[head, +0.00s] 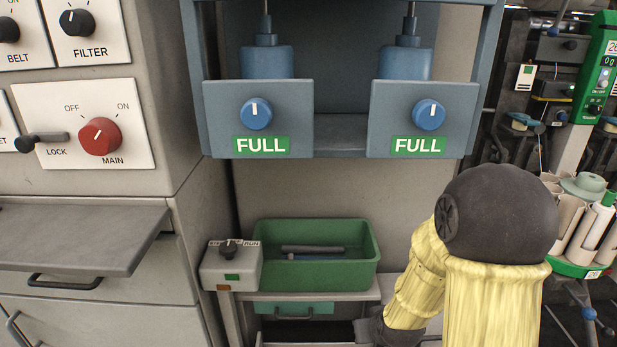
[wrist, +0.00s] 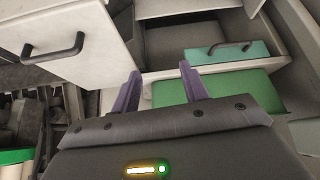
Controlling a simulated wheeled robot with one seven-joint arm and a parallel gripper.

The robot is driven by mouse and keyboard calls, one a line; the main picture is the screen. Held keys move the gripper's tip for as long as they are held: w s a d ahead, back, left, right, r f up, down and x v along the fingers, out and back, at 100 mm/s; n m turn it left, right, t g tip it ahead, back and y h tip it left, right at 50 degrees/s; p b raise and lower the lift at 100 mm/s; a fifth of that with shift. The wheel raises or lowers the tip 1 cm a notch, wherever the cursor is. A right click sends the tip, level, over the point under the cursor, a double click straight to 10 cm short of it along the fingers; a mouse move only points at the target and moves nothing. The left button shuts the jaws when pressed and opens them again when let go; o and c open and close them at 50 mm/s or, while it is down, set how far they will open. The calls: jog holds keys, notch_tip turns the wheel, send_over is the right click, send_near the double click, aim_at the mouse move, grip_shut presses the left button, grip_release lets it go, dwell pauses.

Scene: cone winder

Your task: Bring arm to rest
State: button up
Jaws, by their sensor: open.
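My arm, in a yellow sleeve with a dark joint cover, is at the lower right of the head view. Its dark end reaches down to the bottom edge there, and the fingers are hard to make out. In the wrist view my gripper (wrist: 158,88) shows two purple fingers set apart with nothing between them. Beyond the fingers are a green surface (wrist: 240,92) and a teal drawer front with a dark handle (wrist: 230,50). I cannot tell whether the fingers touch anything.
A green bin (head: 315,276) with dark tools stands on a shelf beside a small switch box (head: 231,268). Above are two blue-knobbed panels marked FULL (head: 258,118). A grey ledge (head: 80,235) juts out at left. Cone-winding machinery (head: 585,225) stands at right.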

jog(key=s+r+m+g, duration=0.1)
jog(key=s+r+g, duration=0.3)
jog(key=s+r, duration=0.5)
jog(key=w+p+v, duration=0.3)
jog(key=p+v, duration=1.5)
jog(key=p, duration=0.1)
jog(key=w+a+r+p+v, duration=0.1)
jog(key=w+p+v, duration=0.2)
jog(key=p+v, duration=1.4)
jog(key=shift+d+r+p, duration=0.2)
jog(key=shift+r+p, duration=0.4)
jog(key=shift+p, duration=0.45)
jog(key=shift+c, duration=0.8)
jog(key=shift+f, duration=0.1)
